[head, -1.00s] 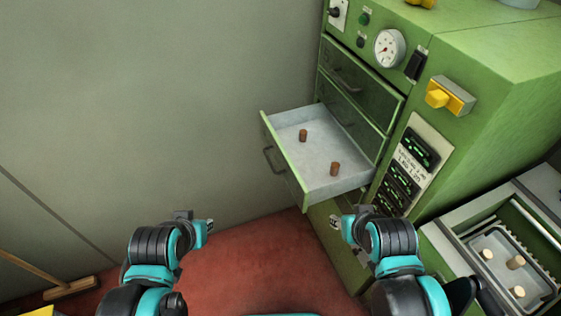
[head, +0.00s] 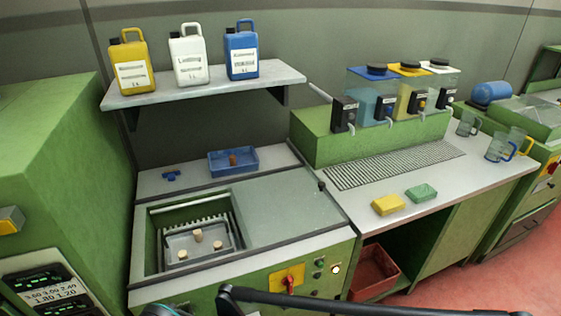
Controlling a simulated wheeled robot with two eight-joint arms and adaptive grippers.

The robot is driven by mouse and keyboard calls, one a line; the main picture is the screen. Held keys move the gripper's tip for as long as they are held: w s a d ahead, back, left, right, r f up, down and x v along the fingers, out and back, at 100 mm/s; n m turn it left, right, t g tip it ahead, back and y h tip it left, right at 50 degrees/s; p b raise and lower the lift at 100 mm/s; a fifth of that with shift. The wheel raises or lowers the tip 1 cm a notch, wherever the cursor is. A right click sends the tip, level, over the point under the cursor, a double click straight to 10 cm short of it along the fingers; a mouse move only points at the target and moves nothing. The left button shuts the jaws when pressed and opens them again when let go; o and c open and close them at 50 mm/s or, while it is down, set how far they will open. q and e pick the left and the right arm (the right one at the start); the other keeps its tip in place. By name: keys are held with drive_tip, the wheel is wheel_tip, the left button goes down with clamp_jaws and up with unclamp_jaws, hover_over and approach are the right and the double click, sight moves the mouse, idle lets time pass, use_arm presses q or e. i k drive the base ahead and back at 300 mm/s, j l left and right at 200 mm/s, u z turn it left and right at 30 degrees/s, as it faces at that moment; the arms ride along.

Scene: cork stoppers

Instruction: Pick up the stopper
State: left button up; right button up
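Three pale cork stoppers, one of them (head: 197,235), sit in a grey tray (head: 208,256) inside the sunken well of the green machine. A darker brown stopper (head: 233,160) stands in a shallow blue tray (head: 216,170) on the ledge behind that well. No stopper is touched by anything of mine. Neither of my grippers shows in this view. Only a black link of my own crosses the bottom edge, so the grippers' state is hidden.
A small blue object (head: 171,176) lies left of the blue tray. Yellow (head: 388,204) and green (head: 422,193) blocks lie on the right counter. A shelf (head: 205,85) with three jugs overhangs the ledge. A red bin (head: 374,272) stands below the counter.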

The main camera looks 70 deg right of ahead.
sight(233, 158)
drive_tip(key=z, duration=2.05)
